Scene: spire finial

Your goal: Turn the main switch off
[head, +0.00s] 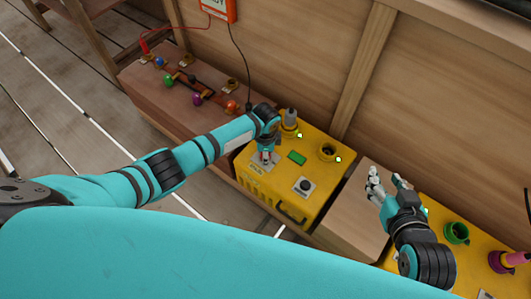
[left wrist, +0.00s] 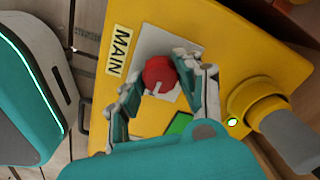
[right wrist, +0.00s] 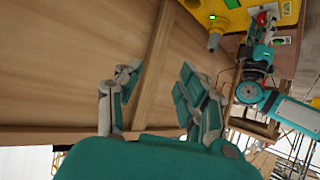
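The main switch is a red round knob (left wrist: 160,73) on a grey plate beside a "MAIN" label (left wrist: 118,50), on top of a yellow box (head: 280,195). My left gripper (head: 265,153) is over this plate and mostly hides the knob in the head view. In the left wrist view the left gripper (left wrist: 161,72) has its fingers apart, one on each side of the knob; whether they touch it I cannot tell. My right gripper (head: 386,180) is open and empty above a plain wooden block, away from the switch.
The yellow box also carries a black knob (head: 304,186), a green panel (head: 297,158), a socket with a grey plug (head: 291,117) and an empty-looking socket (head: 328,151). A wooden bench (head: 150,75) with coloured knobs stands left; a second yellow box (head: 445,213) stands right.

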